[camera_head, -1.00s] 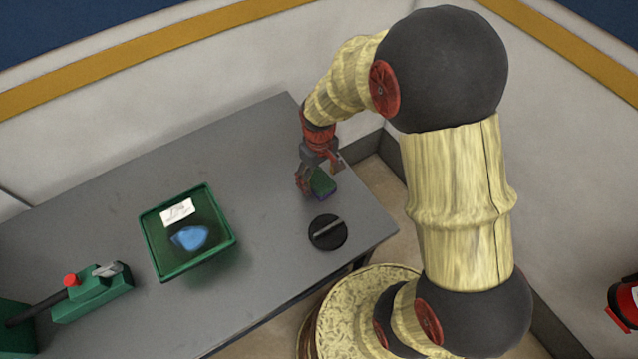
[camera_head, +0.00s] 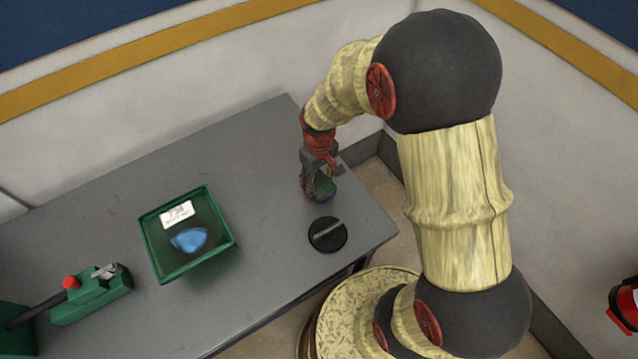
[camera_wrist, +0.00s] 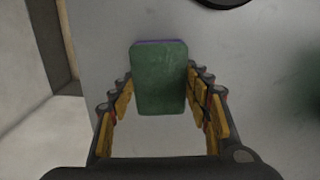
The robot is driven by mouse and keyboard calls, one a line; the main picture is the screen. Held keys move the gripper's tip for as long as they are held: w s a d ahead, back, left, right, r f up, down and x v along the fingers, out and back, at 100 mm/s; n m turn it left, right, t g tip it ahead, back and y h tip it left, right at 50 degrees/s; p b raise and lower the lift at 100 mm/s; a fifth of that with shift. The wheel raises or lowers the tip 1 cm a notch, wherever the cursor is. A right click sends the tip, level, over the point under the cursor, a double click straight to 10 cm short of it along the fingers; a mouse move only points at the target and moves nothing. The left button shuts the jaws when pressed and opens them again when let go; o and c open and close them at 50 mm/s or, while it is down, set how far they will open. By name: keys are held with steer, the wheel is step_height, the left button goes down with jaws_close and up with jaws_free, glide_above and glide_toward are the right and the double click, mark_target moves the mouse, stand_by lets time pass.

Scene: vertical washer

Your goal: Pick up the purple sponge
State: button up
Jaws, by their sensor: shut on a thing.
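The sponge (camera_head: 324,187) is at my gripper, over the right end of the grey table. Its top face is dark green, and a thin purple edge shows at its far side in the wrist view (camera_wrist: 158,78). My gripper (camera_head: 318,188) is shut on the sponge, with one finger at each side of it; the wrist view shows both fingers (camera_wrist: 160,90) beside it. I cannot tell whether the sponge is touching the table or just above it.
A green tray (camera_head: 150,240) with a white label and a blue thing stands left on the table (camera_head: 215,150). A black round piece with a grey bar (camera_head: 328,234) lies close in front of my gripper. A green device with a red knob (camera_head: 92,293) is at far left. Walls stand behind.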

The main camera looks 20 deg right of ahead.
steer(key=shift+r, duration=0.1)
steer(key=shift+r, duration=0.7)
steer(key=s+r, duration=0.1)
steer(key=r, duration=0.1)
steer(key=s+r+p, duration=0.1)
steer(key=s+r, duration=0.1)
steer(key=r, duration=0.1)
steer(key=s+r+p, duration=0.1)
steer(key=s+r, duration=0.1)
steer(key=r, duration=0.1)
steer(key=s+r+p, duration=0.1)
steer(key=s+r, duration=0.2)
steer(key=s, duration=0.6)
steer(key=shift+a+r, duration=0.2)
steer(key=shift+o, duration=0.5)
steer(key=shift+c, duration=0.7)
steer(key=shift+c, duration=1.4)
steer(key=shift+a+r+p, duration=0.1)
steer(key=shift+p, duration=0.25)
